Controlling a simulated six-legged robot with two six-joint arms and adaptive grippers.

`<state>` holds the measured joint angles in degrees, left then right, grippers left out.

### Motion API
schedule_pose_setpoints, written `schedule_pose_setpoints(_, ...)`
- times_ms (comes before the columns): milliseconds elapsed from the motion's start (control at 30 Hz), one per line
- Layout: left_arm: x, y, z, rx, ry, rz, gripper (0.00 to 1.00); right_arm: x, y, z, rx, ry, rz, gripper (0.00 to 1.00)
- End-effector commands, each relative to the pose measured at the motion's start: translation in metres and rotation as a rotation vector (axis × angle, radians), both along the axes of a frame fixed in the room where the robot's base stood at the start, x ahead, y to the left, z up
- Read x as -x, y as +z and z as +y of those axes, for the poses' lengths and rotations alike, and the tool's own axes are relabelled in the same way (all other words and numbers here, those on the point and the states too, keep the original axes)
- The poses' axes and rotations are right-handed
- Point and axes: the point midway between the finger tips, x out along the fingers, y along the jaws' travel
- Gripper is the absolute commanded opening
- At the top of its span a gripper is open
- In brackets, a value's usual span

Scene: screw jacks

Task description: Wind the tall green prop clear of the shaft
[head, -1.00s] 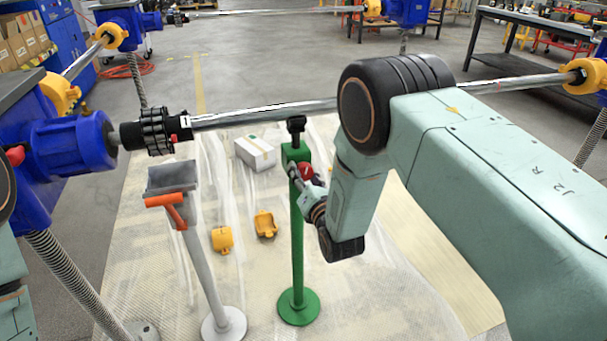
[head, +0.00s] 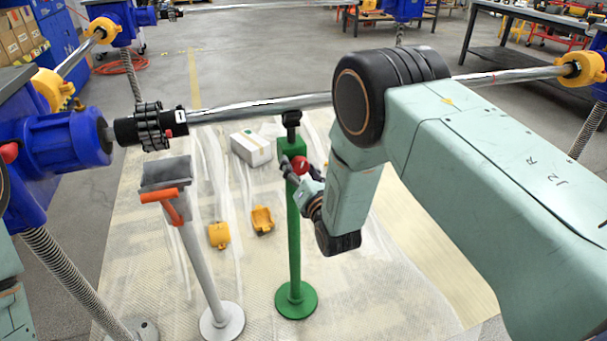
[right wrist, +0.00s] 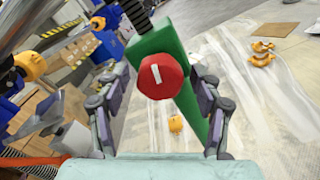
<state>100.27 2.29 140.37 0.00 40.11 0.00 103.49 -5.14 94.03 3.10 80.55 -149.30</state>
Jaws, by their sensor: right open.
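The tall green prop (head: 294,230) stands upright on its round green base, its black screw top (head: 291,118) just under the chrome shaft (head: 258,105). I cannot tell whether the top touches the shaft. A red knob (head: 300,165) with a white mark sits on the prop's green head; in the right wrist view the knob (right wrist: 160,76) faces me between the fingers. My right gripper (head: 297,172) is open, with one finger on each side of the knob, apart from it in the wrist view. My left gripper is not in view.
A grey prop (head: 200,270) with an orange handle (head: 160,196) stands to the left. Yellow clamp pieces (head: 262,219) and a white box (head: 251,148) lie on the sheeted floor. A blue jack housing (head: 65,150) is at left. Floor right of the green prop is clear.

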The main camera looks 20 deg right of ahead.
Motion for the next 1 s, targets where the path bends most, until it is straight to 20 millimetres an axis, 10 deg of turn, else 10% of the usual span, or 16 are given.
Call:
schedule_pose_setpoints(600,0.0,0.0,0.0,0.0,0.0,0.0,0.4,0.1,-0.001,-0.003,0.0,-0.001,0.003,0.65)
schedule_pose_setpoints(1000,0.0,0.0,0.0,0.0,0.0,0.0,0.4,0.119,0.0,-0.004,0.0,-0.001,-0.001,0.65)
